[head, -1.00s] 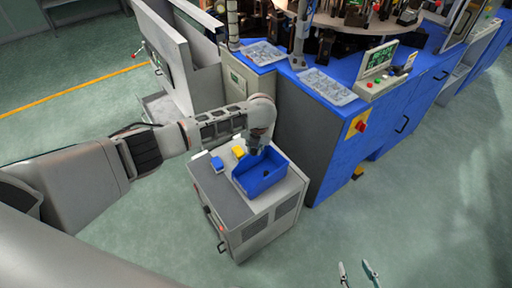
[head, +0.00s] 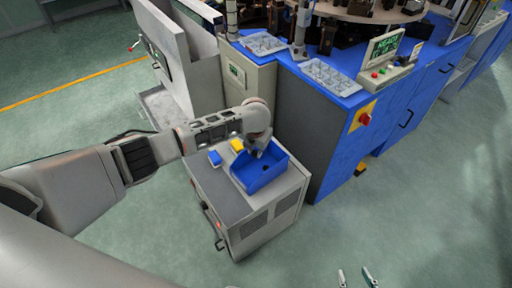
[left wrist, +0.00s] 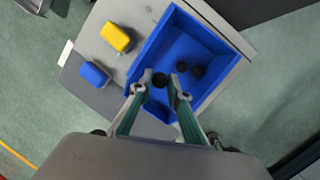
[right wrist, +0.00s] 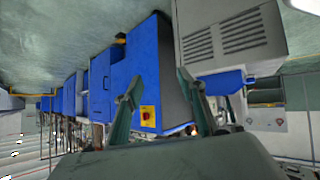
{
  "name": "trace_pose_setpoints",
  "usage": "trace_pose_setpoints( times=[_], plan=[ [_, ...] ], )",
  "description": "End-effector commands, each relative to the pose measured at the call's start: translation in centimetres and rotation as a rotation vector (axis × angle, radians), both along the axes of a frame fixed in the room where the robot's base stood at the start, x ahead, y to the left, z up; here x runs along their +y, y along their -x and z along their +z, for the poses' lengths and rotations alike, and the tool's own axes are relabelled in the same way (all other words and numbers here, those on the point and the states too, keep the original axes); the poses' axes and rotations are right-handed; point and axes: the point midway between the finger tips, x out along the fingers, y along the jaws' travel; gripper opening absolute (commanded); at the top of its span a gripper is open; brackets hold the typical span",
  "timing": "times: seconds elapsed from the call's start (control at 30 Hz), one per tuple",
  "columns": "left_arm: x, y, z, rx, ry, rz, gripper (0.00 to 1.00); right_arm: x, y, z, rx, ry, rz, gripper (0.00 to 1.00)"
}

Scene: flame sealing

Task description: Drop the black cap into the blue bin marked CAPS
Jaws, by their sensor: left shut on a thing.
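The open blue bin (head: 262,182) stands on the grey cabinet; no CAPS marking is readable. My left gripper (left wrist: 160,84) is over the bin's near end. Its fingers are closed around a small black cap (left wrist: 159,80), seen between the fingertips. In the head view my left gripper (head: 257,152) points down at the bin and hides the held cap. My right gripper (right wrist: 160,90) has its fingers apart with nothing between them; its tips also show at the bottom of the head view (head: 356,279).
A yellow block (left wrist: 115,37) and a blue block (left wrist: 95,74) sit on the grey cabinet (head: 208,187) beside the bin. The blue machine (head: 345,150) with clear trays and a red button stands behind and to the right. The green floor at the right is clear.

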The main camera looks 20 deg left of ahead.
Motion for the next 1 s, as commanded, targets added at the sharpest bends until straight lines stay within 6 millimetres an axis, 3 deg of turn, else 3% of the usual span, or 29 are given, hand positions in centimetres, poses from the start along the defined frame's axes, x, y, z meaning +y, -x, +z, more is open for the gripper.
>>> trace_pose_setpoints(
  times=[0.07,0.37,0.4,0.43,0.47,0.83,1.0],
  plan=[
    [0.0,0.0,-0.8,0.001,0.000,0.000,0.07,-0.2,-0.3,-0.2,-0.006,0.005,-0.001,0.40],
    [0.0,-0.1,-0.6,-0.003,0.001,0.000,0.07,-0.5,-1.6,1.1,-0.037,0.009,-0.005,0.40],
    [0.0,-0.1,-0.6,-0.003,0.001,0.000,0.27,-0.5,-1.6,1.1,-0.038,0.009,-0.005,0.40],
    [0.0,-0.1,-0.6,-0.003,0.001,0.000,0.35,-0.5,-1.6,1.0,-0.038,0.009,-0.005,0.40],
    [0.0,-0.1,-0.6,-0.003,0.001,0.000,0.37,-0.5,-1.6,1.0,-0.037,0.008,-0.004,0.40],
    [0.0,0.0,-0.4,-0.002,0.001,-0.001,0.37,-0.2,-0.7,0.3,-0.018,0.008,0.003,0.40],
    [-0.2,0.3,1.1,-0.004,0.001,-0.002,0.37,-0.3,-0.8,0.4,-0.021,0.007,0.001,0.40]
  ],
)
